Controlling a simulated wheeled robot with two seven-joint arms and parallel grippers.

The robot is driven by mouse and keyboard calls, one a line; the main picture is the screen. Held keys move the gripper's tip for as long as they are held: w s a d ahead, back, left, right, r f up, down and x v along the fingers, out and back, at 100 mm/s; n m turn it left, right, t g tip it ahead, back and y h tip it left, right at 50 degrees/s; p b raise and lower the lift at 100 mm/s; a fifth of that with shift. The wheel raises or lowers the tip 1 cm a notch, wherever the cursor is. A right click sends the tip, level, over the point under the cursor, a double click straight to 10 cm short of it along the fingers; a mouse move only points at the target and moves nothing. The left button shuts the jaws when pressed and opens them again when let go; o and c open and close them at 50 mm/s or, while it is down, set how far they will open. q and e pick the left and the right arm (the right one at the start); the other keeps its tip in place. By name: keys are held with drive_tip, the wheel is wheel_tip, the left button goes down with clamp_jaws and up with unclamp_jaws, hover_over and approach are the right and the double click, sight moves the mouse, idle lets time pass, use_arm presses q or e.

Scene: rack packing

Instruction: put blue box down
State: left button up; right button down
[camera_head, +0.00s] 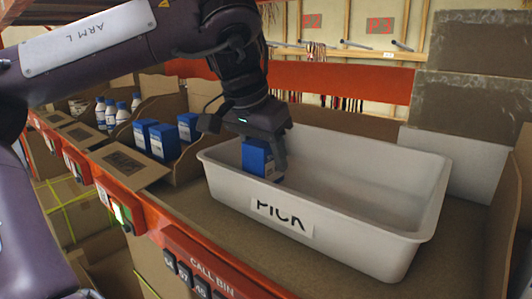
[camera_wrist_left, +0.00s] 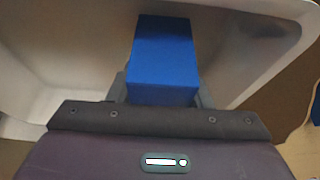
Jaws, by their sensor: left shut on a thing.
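A blue box (camera_head: 258,158) is held between the fingers of my left gripper (camera_head: 262,145), which is shut on it. The box is upright inside the left end of the white bin marked PICK (camera_head: 340,228). The bin's front wall hides the box's lower edge, so I cannot tell whether it touches the floor of the bin. In the left wrist view the blue box (camera_wrist_left: 163,58) sits between the fingers (camera_wrist_left: 160,92), with the white bin (camera_wrist_left: 60,50) around it. The rest of the bin looks empty. My right gripper is not in view.
Several other blue boxes (camera_head: 162,141) stand in a cardboard bin left of the white bin. White bottles (camera_head: 110,114) stand farther left. An orange rail (camera_head: 190,250) with a CALL BIN panel runs along the front. Dark stacked blocks (camera_head: 470,85) stand behind right.

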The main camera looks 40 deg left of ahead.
use_arm(q)
drive_tip(key=shift+f+b, duration=0.3)
drive_tip(key=shift+f, duration=0.15)
drive_tip(key=o, duration=1.1)
drive_tip(key=shift+c, duration=0.2)
drive_tip(key=shift+r, duration=0.15)
drive_tip(key=shift+r+p, duration=0.35)
drive_tip(key=shift+p, duration=0.15)
drive_tip(key=v, duration=0.6)
drive_tip(key=shift+a+r, duration=0.15)
drive_tip(key=shift+r, duration=0.25)
drive_tip(key=p+v, duration=0.4)
drive_tip(key=v, duration=0.1)
drive_tip(key=shift+s+r+p, duration=0.15)
drive_tip(key=shift+r+p, duration=0.05)
drive_tip(key=shift+p, duration=0.15)
